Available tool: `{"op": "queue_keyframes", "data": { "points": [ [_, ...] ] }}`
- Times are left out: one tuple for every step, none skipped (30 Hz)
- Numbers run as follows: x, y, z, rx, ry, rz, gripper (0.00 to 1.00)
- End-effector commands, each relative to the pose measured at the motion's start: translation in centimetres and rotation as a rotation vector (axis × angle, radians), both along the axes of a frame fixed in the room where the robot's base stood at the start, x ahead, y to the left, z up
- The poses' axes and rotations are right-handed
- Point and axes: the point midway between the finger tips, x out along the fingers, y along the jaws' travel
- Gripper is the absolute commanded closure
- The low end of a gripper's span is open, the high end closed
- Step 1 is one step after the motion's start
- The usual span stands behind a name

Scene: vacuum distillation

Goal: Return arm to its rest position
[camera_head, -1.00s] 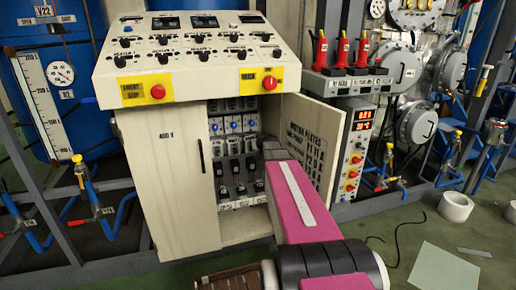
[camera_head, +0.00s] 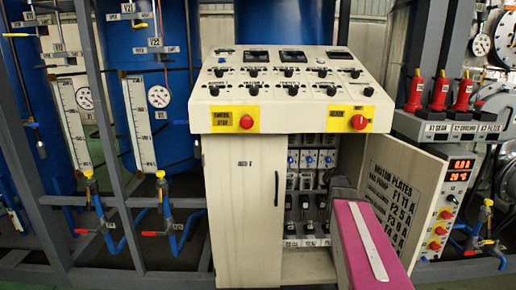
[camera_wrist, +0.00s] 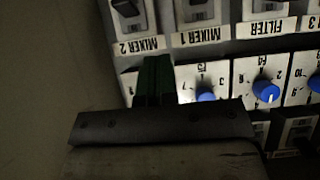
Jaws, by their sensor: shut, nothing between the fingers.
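My gripper (camera_wrist: 155,80) shows in the wrist view as two dark green fingers held together with nothing between them. It is inside the open cabinet, in front of a panel with blue knobs (camera_wrist: 266,91) and switches labelled MIXER 2, MIXER 1 and FILTER, seen upside down. I cannot tell whether the fingertips touch the panel. In the head view my pink arm reaches into the right half of the control cabinet (camera_head: 240,210), and the gripper itself is hidden there. Rows of breakers and blue knobs (camera_head: 309,160) show above and left of the arm.
The cabinet door (camera_head: 400,190) stands open to the right of my arm. A sloped console (camera_head: 290,88) with two red buttons overhangs the opening. Red-handled switches (camera_head: 440,92) and a red-display box (camera_head: 452,190) stand at right. Blue tanks and pipe frames stand at left.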

Motion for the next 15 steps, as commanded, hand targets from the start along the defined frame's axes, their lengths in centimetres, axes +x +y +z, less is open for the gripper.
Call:
{"op": "queue_keyframes", "data": {
  "points": [
    [0.0, 0.0, 0.0, 0.000, 0.000, 0.000, 1.00],
    [-0.4, 0.3, -0.3, 0.003, 0.011, 0.004, 1.00],
    [-0.8, 0.7, -0.6, 0.006, 0.025, 0.009, 1.00],
    [-1.0, 1.0, -0.8, 0.007, 0.033, 0.012, 1.00],
    [-1.2, 1.2, -1.0, 0.009, 0.042, 0.015, 1.00],
    [-1.6, 1.6, -1.4, 0.012, 0.057, 0.020, 1.00],
    [-1.9, 1.9, -1.7, 0.016, 0.068, 0.023, 1.00],
    [-2.1, 2.2, -1.9, 0.019, 0.079, 0.026, 1.00],
    [-2.6, 2.6, -2.3, 0.022, 0.096, 0.031, 1.00],
    [-3.0, 2.9, -2.6, 0.025, 0.111, 0.035, 1.00],
    [-3.3, 3.3, -3.0, 0.027, 0.125, 0.038, 1.00],
    [-4.0, 3.8, -3.5, 0.033, 0.147, 0.044, 1.00],
    [-4.4, 4.3, -3.9, 0.035, 0.165, 0.048, 1.00],
    [-5.0, 4.7, -4.3, 0.038, 0.184, 0.053, 1.00],
    [-5.7, 5.3, -4.9, 0.044, 0.211, 0.058, 1.00]
  ]
}}
